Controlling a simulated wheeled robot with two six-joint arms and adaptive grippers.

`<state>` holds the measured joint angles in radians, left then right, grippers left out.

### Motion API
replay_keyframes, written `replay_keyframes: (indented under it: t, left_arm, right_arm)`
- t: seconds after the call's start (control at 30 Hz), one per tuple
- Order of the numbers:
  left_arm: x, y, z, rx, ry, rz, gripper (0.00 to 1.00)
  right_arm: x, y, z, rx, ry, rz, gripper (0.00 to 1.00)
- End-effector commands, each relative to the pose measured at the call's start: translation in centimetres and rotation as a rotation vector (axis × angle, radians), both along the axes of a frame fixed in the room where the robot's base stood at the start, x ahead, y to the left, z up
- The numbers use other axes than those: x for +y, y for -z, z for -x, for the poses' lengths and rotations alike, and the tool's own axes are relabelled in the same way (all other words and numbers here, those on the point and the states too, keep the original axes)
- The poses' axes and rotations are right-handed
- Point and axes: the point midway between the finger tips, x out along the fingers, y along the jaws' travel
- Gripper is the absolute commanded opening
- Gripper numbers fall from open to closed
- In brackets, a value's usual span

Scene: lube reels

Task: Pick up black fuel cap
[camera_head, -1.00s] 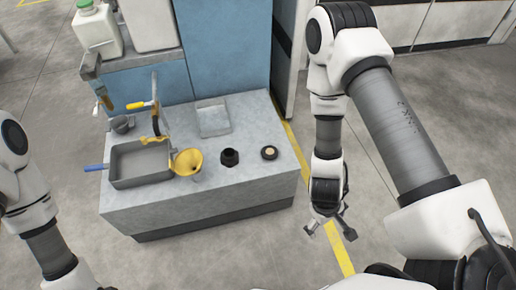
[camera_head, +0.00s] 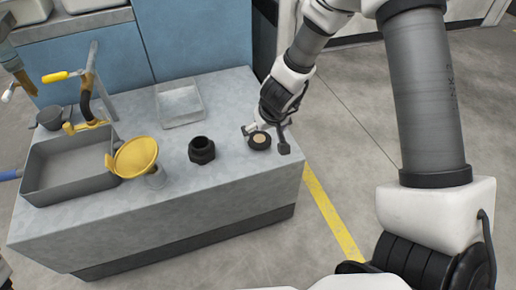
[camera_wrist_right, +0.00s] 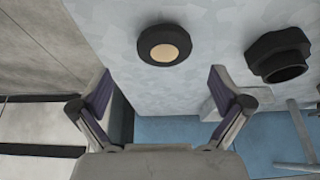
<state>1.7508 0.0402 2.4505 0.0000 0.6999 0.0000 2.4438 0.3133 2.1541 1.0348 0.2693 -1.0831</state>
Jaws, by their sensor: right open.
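The black fuel cap (camera_head: 260,141), a low round black disc with a tan centre, lies flat on the grey counter near its right end. My right gripper (camera_head: 267,138) is open at the cap, with a finger on either side in the head view. In the right wrist view the cap (camera_wrist_right: 164,45) sits beyond the open fingertips (camera_wrist_right: 160,88), centred between them, with nothing held. Contact between the fingers and the cap does not show. My left gripper is out of view.
A black threaded neck (camera_head: 202,149) stands left of the cap and also shows in the wrist view (camera_wrist_right: 279,55). Further left are a yellow funnel (camera_head: 135,157) and a grey tray (camera_head: 68,190). A shallow square dish (camera_head: 180,105) lies behind. The counter's right edge is close to the cap.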

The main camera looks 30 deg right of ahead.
Motion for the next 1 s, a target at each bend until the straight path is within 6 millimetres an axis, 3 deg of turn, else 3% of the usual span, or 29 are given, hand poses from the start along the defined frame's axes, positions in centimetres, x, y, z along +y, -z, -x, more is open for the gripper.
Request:
replay_keyframes:
  t: [0.2,0.27,0.53,0.57,0.73,1.0]
  left_arm:
    - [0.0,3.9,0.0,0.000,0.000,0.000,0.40]
    - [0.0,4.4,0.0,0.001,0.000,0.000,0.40]
    - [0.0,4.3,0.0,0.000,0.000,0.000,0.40]
    - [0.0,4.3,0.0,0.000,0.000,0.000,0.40]
    - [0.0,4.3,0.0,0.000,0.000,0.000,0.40]
    - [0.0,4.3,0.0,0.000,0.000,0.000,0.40]
  right_arm:
    - [0.3,4.1,-1.7,-0.001,0.000,0.001,1.00]
    - [0.1,4.8,-2.1,0.001,0.000,0.001,1.00]
    - [0.0,4.9,-2.4,0.001,0.000,0.001,1.00]
    - [0.0,4.9,-2.4,0.001,0.000,0.001,0.96]
    - [0.0,4.9,-2.4,0.001,-0.001,0.001,0.36]
    - [0.0,4.9,-2.3,0.002,-0.001,0.001,0.34]
